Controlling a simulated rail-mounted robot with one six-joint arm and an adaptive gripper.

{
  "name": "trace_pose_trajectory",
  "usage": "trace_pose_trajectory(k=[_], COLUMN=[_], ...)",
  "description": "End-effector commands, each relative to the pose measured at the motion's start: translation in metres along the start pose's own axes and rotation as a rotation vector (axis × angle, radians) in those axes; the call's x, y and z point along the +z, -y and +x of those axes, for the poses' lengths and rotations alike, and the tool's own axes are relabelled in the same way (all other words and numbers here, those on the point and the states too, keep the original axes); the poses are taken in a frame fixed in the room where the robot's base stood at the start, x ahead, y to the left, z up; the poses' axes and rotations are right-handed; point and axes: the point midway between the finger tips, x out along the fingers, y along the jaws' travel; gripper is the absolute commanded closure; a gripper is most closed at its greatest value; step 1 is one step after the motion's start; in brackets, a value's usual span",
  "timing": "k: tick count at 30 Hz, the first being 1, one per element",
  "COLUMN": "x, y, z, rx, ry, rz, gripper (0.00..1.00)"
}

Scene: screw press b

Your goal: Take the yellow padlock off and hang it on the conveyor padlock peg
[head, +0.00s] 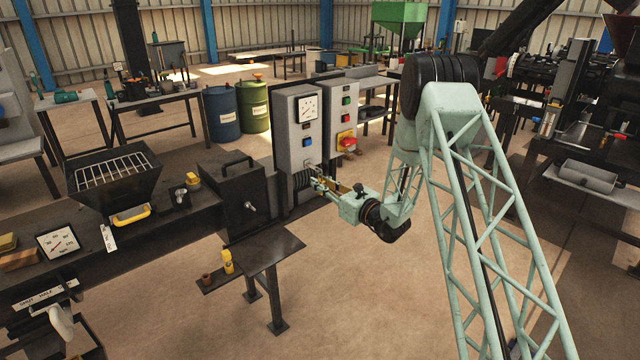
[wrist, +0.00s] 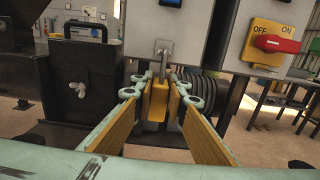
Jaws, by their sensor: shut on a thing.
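My gripper (wrist: 158,100) is shut on the yellow padlock (wrist: 156,106), with a pad on each side of its body. Its grey shackle (wrist: 162,50) stands upright above the fingertips, in front of the lower edge of a grey control cabinet (wrist: 168,28). I cannot tell whether the shackle is around anything there. In the head view my gripper (head: 317,182) is just below the cabinet (head: 299,125) with the dial; the padlock is too small to make out there. I cannot identify the conveyor padlock peg in either view.
A second cabinet (head: 343,110) stands to the right, bearing a yellow OFF/ON plate with a red handle (wrist: 275,43). A dark box with a latch (wrist: 82,92) is on the left. A low metal table (head: 262,247) stands in front, with open floor to its right.

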Motion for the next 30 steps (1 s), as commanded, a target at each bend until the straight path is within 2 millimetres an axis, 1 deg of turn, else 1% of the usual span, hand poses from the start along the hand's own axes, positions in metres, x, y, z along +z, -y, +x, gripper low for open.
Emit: trace_pose_trajectory(k=[3, 4, 9, 22, 26, 30], x=[0.0, 0.0, 0.0, 0.0, 0.0, 0.0], y=[0.0, 0.0, 0.0, 0.0, 0.0, 0.0], z=[0.0, 0.0, 0.0, -0.003, -0.01, -0.023], rx=[0.0, 0.0, 0.0, 0.0, 0.0, -0.001], ry=[0.0, 0.0, 0.0, 0.0, -0.001, -0.001], rz=[0.0, 0.0, 0.0, 0.0, 0.0, 0.0], gripper=[0.99, 0.85, 0.71, 0.71, 0.71, 0.71])
